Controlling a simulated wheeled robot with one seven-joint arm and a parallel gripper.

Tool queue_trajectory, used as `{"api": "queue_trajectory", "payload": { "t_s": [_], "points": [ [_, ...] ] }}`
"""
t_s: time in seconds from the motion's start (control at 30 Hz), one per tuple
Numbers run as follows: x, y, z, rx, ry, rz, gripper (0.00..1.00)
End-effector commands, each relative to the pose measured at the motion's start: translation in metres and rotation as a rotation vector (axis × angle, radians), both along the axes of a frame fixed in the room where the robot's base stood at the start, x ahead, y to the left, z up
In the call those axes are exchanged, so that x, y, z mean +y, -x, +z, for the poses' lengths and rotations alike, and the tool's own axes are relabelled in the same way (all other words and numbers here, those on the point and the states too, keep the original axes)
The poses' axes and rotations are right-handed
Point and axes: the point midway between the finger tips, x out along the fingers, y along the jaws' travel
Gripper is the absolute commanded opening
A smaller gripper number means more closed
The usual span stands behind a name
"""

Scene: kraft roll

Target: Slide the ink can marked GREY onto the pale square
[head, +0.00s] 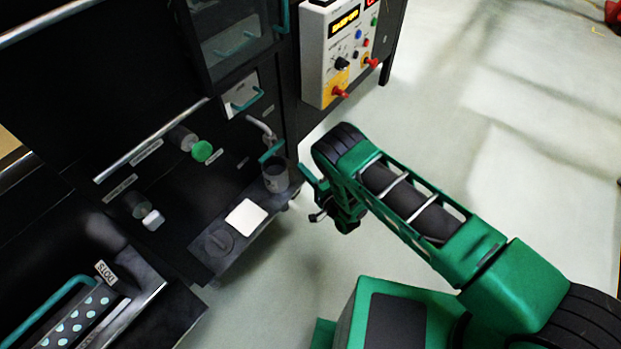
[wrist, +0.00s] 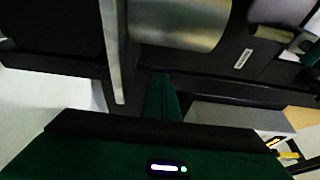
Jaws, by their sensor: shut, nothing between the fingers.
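A dark grey can (head: 276,176) stands upright at the right end of a narrow black shelf; I cannot read any marking on it. The pale square (head: 247,216) lies on the shelf to the can's lower left, apart from it and bare. My gripper (head: 314,186) is just right of the can in the head view; contact cannot be told. In the wrist view the green fingers (wrist: 161,97) are together with nothing between them. A metallic cylinder (wrist: 180,22) fills the top of the wrist view, close beyond the fingertips; it seems to be the can.
A dark round disc (head: 219,240) lies on the shelf (head: 202,256) left of the square. A green knob (head: 202,151) and a white knob (head: 153,220) stick out of the black machine behind. A control box (head: 338,50) stands above. Open floor lies right.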

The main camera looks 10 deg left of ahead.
Motion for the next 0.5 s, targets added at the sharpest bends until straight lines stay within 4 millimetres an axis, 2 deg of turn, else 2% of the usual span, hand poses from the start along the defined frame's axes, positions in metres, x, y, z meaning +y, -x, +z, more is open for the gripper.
{"api": "queue_trajectory", "payload": {
  "t_s": [0.2, 0.3, 0.5],
  "points": [
    [0.026, -0.024, 0.001, -0.001, -0.003, -0.002, 0.0],
    [0.03, -0.007, 0.0, 0.002, -0.001, 0.0, 0.0],
    [0.037, 0.011, 0.0, 0.002, -0.001, -0.001, 0.0]
  ]
}}
